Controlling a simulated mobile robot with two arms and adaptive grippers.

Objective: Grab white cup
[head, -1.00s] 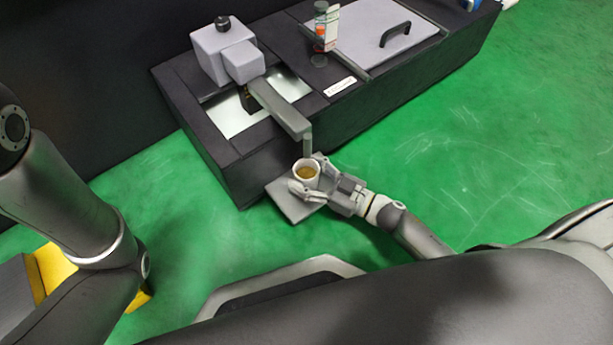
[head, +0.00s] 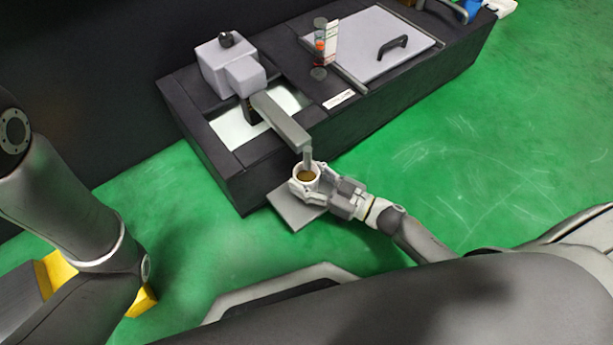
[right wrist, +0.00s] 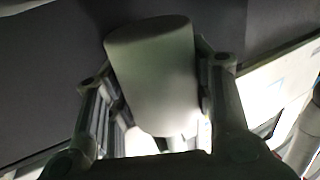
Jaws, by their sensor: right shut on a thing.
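The white cup (head: 306,176) has brown contents and is upright under the grey spout (head: 307,155). My right gripper (head: 307,181) is shut on it, with a finger on each side. In the right wrist view the pale cup (right wrist: 155,80) sits between the two fingers. A grey plate (head: 296,212) shows below the cup. The cup appears to be a little above the plate. My left gripper is out of view; only its arm shows.
The dark machine bench (head: 225,178) is just behind the cup, with its grey arm (head: 280,122) overhanging close by. A bottle (head: 319,45) and a white-orange box (head: 330,42) stand farther back. Green floor (head: 440,170) is clear to the right.

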